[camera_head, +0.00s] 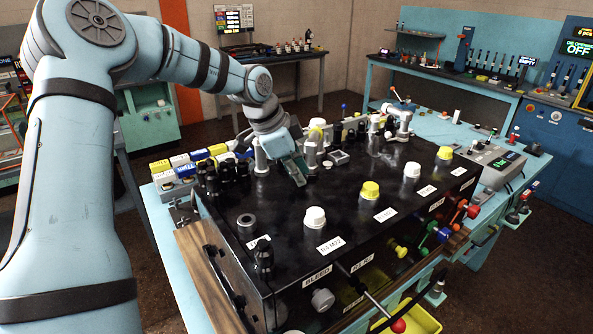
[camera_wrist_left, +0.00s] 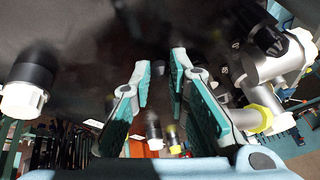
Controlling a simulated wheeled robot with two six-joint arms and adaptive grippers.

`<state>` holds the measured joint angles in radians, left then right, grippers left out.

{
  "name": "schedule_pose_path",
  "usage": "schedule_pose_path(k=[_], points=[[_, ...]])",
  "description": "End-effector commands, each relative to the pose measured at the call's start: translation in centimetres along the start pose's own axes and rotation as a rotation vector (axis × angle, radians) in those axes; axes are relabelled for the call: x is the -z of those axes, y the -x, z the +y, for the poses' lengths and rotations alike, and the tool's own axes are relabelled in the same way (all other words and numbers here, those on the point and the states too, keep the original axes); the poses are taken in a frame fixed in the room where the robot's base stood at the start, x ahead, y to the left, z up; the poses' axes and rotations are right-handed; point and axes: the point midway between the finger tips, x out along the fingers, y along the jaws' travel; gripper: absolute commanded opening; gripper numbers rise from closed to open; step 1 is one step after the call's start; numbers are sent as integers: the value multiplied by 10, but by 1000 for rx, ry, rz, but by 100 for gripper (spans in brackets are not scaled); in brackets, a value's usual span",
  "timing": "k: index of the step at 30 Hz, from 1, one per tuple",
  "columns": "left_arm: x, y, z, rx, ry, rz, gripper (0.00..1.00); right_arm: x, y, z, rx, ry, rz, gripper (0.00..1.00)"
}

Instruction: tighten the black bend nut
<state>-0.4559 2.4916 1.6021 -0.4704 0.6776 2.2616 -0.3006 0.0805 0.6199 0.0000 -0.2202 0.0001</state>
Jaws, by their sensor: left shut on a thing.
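My left gripper (camera_head: 297,172) reaches down to the black block (camera_head: 330,195), near its back left part. In the left wrist view my left gripper (camera_wrist_left: 158,68) has its two teal-padded fingers apart by a narrow gap, over a dark surface. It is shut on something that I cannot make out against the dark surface. I cannot pick out the black bend nut for certain. A silver bend pipe (camera_wrist_left: 272,68) with a yellow nut (camera_wrist_left: 258,118) lies right of the fingers. A black collar with a white end (camera_wrist_left: 25,95) shows at the left. My right gripper is not in view.
White caps (camera_head: 315,217) and a yellow cap (camera_head: 370,190) stand on the block. Several black fittings (camera_head: 228,170) stand at its left back. Coloured knobs and a red-tipped lever (camera_head: 398,325) stick out in front. A control box (camera_head: 490,163) stands at the right.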

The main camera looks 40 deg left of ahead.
Motion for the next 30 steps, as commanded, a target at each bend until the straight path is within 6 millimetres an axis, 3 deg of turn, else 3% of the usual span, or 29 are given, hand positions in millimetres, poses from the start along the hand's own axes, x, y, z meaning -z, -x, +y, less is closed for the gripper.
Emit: schedule_pose_path(k=[17, 30], points=[[-5, 0, -2, -44, -84, 16, 0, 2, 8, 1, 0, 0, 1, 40], [-18, 2, -19, -168, -384, 79, 0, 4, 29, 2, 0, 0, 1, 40]])
